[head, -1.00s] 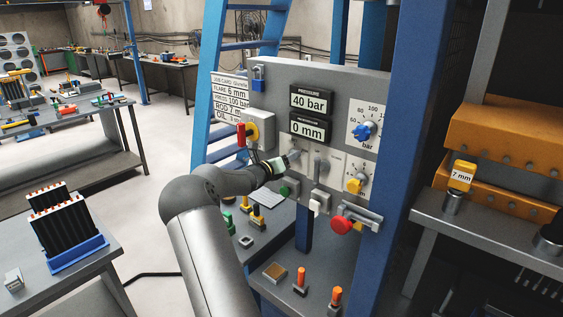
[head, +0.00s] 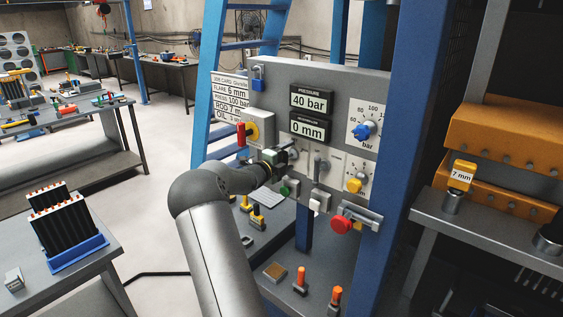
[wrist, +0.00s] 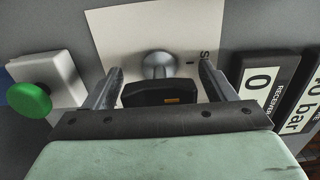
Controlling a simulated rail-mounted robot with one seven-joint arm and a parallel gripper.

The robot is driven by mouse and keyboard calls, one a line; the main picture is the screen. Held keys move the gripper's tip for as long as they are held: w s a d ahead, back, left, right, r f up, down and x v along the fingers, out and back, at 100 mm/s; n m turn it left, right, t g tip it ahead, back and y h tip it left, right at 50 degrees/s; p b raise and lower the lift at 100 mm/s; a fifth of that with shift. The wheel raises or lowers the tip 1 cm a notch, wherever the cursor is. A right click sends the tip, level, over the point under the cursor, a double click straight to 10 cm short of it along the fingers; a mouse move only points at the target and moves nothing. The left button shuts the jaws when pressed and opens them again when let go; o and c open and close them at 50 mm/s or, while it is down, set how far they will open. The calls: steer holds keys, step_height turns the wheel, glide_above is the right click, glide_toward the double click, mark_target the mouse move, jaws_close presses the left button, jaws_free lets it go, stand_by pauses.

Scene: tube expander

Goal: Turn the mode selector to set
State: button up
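The mode selector (wrist: 158,65) is a grey round knob on a white plate (wrist: 125,35) in the wrist view. Part of a printed label starting with S shows to its right. In the head view my gripper (head: 288,154) is at the panel and largely hides the selector. In the wrist view my gripper (wrist: 160,68) is open, with one finger on each side of the knob and visible gaps between. I cannot tell how deep the fingers reach around it. A dark block between the fingers covers the lower part of the knob, so its pointer direction is not clear.
A green button (wrist: 28,100) sits left of the plate in the wrist view. The panel has a red-handled switch (head: 241,133), displays reading 40 bar (head: 311,100) and 0 mm (head: 309,129), a blue knob (head: 361,131), a yellow knob (head: 354,185) and a red button (head: 341,225).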

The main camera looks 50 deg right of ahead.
steer(key=o, duration=0.5)
steer(key=a+b, duration=0.3)
steer(key=a, duration=0.4)
stand_by(0.5)
